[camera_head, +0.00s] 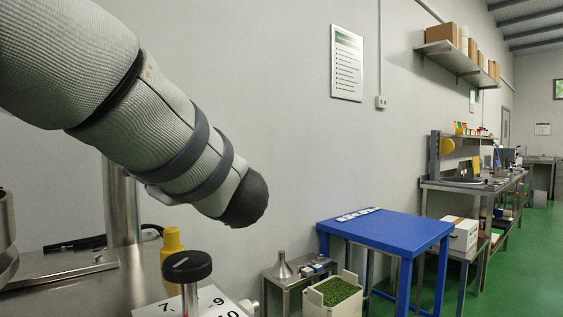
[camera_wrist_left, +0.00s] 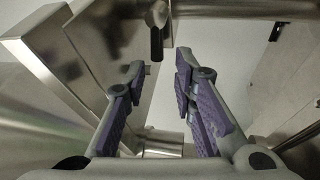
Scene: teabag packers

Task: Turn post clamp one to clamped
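In the left wrist view my left gripper (camera_wrist_left: 160,70) is open, with purple pads on its two fingers and nothing between them. Just beyond the fingertips, a short metal lever with a dark end (camera_wrist_left: 156,42) hangs from a horizontal steel bar (camera_wrist_left: 218,9). It looks like a clamp handle, but no label shows, so I cannot tell if it is post clamp one or how it is set. The fingers appear apart from it. In the head view my left arm crosses the upper left; its gripper is out of sight. My right gripper is in neither view.
Steel housings (camera_wrist_left: 40,60) flank the left gripper closely. In the head view, a black knob (camera_head: 187,265) stands beside a numbered white plate (camera_head: 222,301) and a yellow object (camera_head: 172,240). A blue table (camera_head: 385,230) and a tub of green granules (camera_head: 333,292) stand right.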

